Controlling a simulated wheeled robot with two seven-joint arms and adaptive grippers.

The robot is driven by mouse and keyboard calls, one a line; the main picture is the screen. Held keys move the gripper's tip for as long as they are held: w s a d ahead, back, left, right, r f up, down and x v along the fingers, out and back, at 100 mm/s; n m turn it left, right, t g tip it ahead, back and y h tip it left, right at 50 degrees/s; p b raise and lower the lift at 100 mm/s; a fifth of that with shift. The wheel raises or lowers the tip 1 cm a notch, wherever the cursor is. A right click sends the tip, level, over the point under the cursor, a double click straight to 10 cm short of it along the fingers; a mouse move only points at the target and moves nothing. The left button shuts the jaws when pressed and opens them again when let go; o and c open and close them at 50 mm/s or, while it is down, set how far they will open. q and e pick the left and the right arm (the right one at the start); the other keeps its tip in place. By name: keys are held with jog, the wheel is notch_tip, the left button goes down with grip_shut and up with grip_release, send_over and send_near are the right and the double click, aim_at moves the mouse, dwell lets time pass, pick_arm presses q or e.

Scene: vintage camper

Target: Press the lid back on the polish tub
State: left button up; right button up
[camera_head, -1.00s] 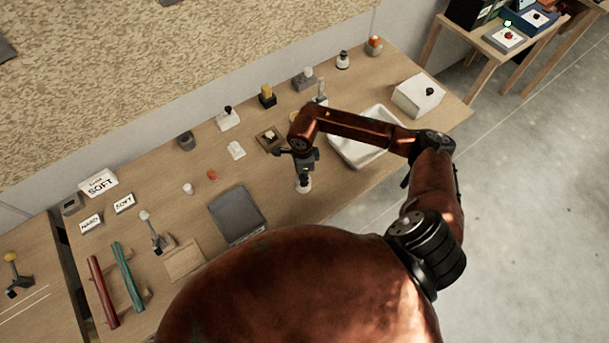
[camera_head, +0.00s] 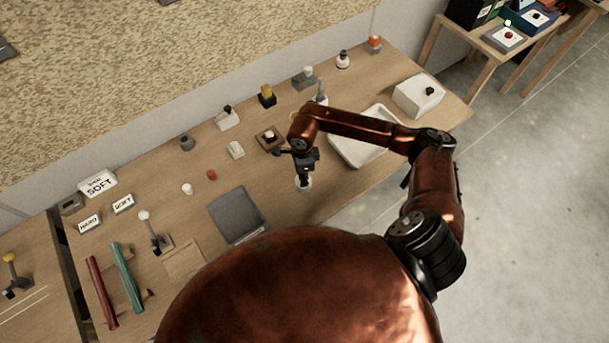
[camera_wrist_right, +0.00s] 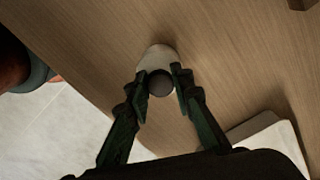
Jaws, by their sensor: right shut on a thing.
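The pale round polish tub (camera_head: 304,187) stands on the workbench directly below my right gripper (camera_head: 304,175), near the bench's front edge. In the right wrist view the pale tub (camera_wrist_right: 157,54) shows just beyond my right gripper (camera_wrist_right: 161,76). The fingers are shut on a dark round piece (camera_wrist_right: 160,84), which looks like the lid or its knob. It overlaps the tub in that view; whether it is fully seated I cannot tell. My left gripper is not in view.
A white tray (camera_head: 346,153) lies right of the gripper, and a white box (camera_head: 420,96) stands farther right. A grey slab (camera_head: 238,215) lies to the left. Several small blocks stand along the back. The bench between the slab and my gripper is clear.

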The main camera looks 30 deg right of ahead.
jog(key=o, duration=1)
jog(key=shift+o, duration=0.4)
jog(key=o, duration=0.4)
jog(key=shift+r, duration=0.1)
jog(key=shift+r+p, duration=1.55)
jog(key=shift+r, duration=1.85)
